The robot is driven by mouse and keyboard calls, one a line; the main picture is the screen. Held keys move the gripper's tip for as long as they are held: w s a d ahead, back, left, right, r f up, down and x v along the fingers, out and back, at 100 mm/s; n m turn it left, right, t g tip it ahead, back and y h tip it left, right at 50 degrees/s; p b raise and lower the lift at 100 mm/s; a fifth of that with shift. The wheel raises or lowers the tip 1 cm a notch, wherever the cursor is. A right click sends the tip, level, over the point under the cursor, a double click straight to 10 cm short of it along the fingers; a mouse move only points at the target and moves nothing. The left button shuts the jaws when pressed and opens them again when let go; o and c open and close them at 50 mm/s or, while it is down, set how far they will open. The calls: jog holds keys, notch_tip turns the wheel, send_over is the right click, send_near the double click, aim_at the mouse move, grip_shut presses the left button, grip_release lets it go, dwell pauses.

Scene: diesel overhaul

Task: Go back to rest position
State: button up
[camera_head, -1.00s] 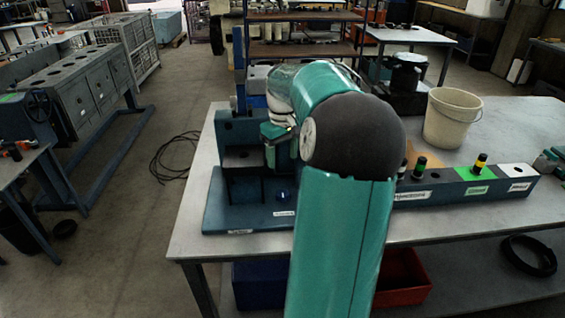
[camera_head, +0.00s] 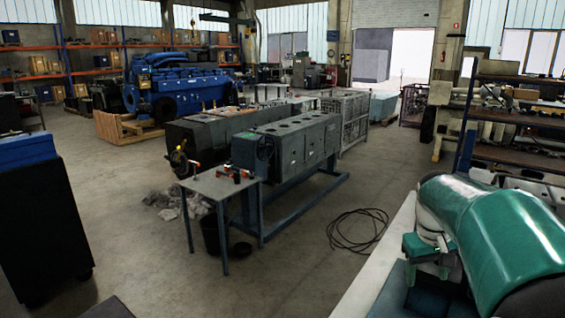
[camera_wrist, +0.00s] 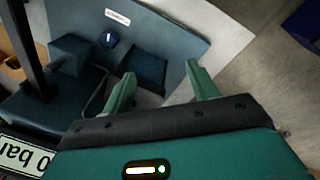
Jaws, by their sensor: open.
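My gripper (camera_wrist: 158,92) is open in the wrist view, its two green fingers apart with nothing between them.
A grey engine block on a blue stand (camera_head: 290,150) and a small table (camera_head: 217,186) stand in the middle. A coiled black cable (camera_head: 357,230) lies on the floor. A dark cabinet (camera_head: 42,215) is at left. Open floor lies between. A large blue engine (camera_head: 180,85) is at the back.

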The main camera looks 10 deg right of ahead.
jog(key=s+a+t, duration=0.1)
jog(key=s+a, duration=0.3)
jog(key=a, duration=0.5)
jog(key=s+a+n+t+y, duration=0.1)
jog(key=s+a, duration=0.3)
jog(key=a, duration=0.5)
jog(key=s+a+n+t, duration=0.1)
jog(key=s+a+t, duration=0.2)
jog(key=a, duration=0.6)
jog(key=shift+s+f+y, duration=0.2)
jog(key=shift+s+y, duration=0.1)
jog(key=shift+s, duration=0.1)
jog(key=c, duration=0.5)
jog(key=shift+d, duration=0.15)
jog(key=shift+d, duration=0.1)
